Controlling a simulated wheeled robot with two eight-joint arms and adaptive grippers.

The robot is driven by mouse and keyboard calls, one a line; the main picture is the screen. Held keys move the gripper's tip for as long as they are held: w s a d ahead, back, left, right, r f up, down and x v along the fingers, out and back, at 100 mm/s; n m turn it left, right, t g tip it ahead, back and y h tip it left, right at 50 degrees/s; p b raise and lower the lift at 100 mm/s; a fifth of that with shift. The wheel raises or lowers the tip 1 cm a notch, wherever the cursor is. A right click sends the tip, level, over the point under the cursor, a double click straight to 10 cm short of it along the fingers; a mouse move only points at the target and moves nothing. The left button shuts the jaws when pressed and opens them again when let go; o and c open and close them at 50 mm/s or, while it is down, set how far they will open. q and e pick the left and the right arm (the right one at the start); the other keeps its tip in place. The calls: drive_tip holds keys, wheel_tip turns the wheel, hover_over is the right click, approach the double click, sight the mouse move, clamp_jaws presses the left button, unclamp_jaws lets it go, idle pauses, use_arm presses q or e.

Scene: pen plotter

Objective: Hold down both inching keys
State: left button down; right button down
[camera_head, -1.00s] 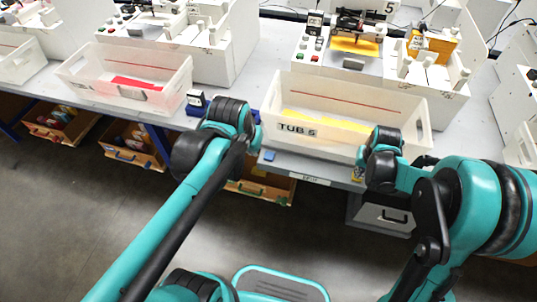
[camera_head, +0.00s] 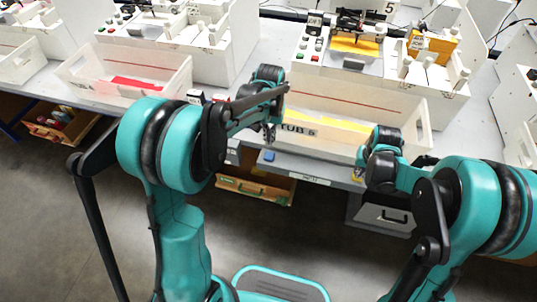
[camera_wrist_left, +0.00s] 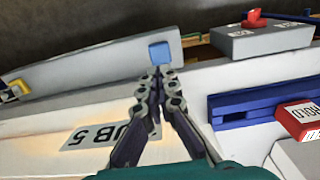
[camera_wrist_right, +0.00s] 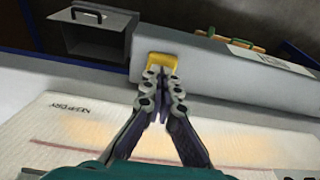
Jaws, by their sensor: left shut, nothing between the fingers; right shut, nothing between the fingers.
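A blue key (camera_head: 268,156) sits on the bench's front edge, and it also shows in the left wrist view (camera_wrist_left: 159,53). A yellow key (camera_head: 357,174) sits further right on the same edge, and it also shows in the right wrist view (camera_wrist_right: 162,61). My left gripper (camera_wrist_left: 160,73) is shut and empty, its tips close by the blue key. My right gripper (camera_wrist_right: 162,73) is shut and empty, its tips overlapping the near side of the yellow key in view. I cannot tell whether either gripper touches its key.
The white tub marked TUB 5 (camera_head: 412,112) stands behind the keys, close to both grippers. A grey box with a red knob (camera_wrist_left: 262,40) and a blue holder with a red block (camera_wrist_left: 304,121) lie right in the left wrist view. A plotter station (camera_head: 458,85) stands behind the tub.

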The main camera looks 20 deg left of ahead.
sight(269, 155)
use_arm(q)
drive_tip(key=shift+f, duration=2.75)
drive_tip(key=shift+f, duration=0.3)
drive_tip(key=shift+f, duration=0.8)
idle(0.9)
drive_tip(key=shift+r, duration=3.5)
